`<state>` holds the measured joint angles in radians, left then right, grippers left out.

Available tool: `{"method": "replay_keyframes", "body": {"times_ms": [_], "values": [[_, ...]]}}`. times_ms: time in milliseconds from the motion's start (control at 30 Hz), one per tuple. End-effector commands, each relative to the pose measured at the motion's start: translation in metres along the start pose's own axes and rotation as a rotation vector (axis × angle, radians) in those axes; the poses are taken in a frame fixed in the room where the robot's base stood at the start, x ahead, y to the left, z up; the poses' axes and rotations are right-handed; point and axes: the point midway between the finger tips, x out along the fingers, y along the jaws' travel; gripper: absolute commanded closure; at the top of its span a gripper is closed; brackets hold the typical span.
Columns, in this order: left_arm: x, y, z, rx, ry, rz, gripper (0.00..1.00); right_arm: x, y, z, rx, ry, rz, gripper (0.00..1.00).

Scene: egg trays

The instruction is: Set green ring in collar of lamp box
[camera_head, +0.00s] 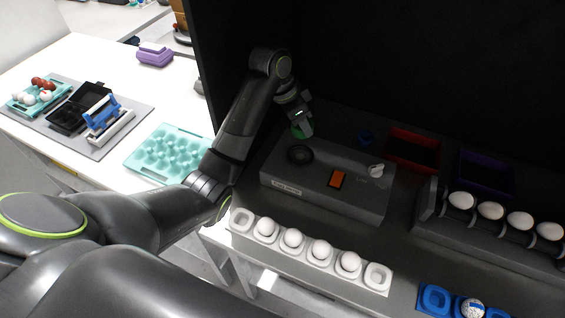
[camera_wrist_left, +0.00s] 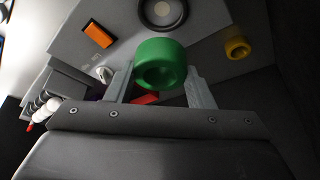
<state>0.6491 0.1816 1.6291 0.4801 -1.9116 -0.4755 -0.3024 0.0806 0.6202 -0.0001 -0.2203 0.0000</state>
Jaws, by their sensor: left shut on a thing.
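The lamp box (camera_head: 335,195) is a grey box with a dark round collar (camera_head: 299,154) on its top, an orange switch (camera_head: 337,178) and a small pale knob (camera_head: 376,169). My left gripper (camera_head: 300,122) is shut on the green ring (camera_head: 303,129) and holds it just behind the collar in the head view. In the left wrist view the green ring (camera_wrist_left: 160,62) sits between the two fingers, and the collar (camera_wrist_left: 163,12) shows beyond it, apart from it. My right gripper is not in view.
A white holder (camera_head: 310,262) with several eggs stands in front of the lamp box. A dark rack (camera_head: 490,235) with several eggs is at right. Red (camera_head: 413,148) and purple (camera_head: 485,172) bins stand behind. A yellow ring (camera_wrist_left: 237,48) lies near the box in the wrist view.

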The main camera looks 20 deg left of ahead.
Motion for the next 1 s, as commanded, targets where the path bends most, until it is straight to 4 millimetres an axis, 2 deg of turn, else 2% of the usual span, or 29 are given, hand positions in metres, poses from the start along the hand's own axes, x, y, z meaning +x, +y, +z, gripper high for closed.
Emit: {"method": "replay_keyframes", "body": {"times_ms": [67,300,700,1000], "values": [[0.005,0.002,0.002,0.021,-0.001,0.013,0.74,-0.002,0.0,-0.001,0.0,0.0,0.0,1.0],[0.044,0.003,0.018,0.026,-0.003,0.016,0.74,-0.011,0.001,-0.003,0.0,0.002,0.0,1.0],[0.087,0.003,0.036,0.025,-0.002,0.014,0.74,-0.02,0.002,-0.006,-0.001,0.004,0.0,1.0],[0.091,0.002,0.037,0.026,0.0,0.011,0.74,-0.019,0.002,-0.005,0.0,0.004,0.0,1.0]]}}
